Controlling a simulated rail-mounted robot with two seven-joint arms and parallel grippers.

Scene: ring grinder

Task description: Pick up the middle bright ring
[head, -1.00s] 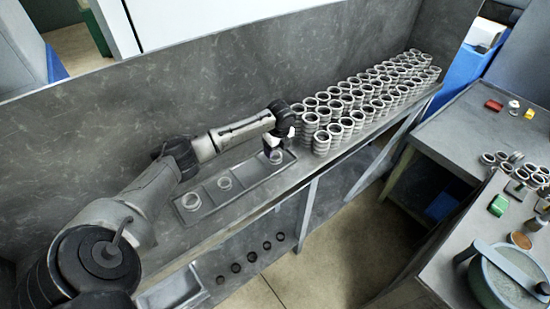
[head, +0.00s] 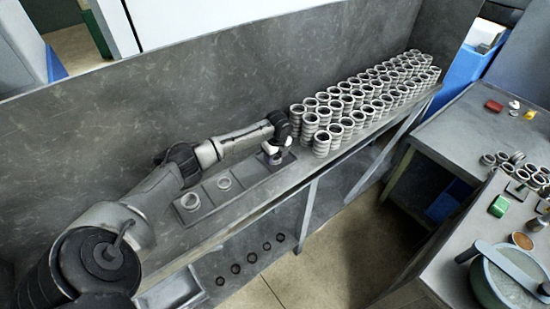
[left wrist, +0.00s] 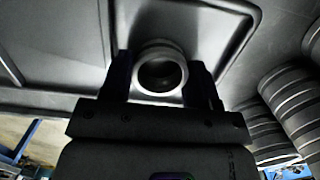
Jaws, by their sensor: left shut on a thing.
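In the left wrist view, this right ring (left wrist: 160,49) sits between the two fingers of the left gripper (left wrist: 160,75), over the tray. My right gripper is not in view.
Stacks of grey rings (head: 350,107) stand close to the right of the tray. A wall (head: 150,115) rises behind the bench. Small dark rings (head: 250,257) lie on the lower shelf. Another table (head: 455,135) stands at the right.

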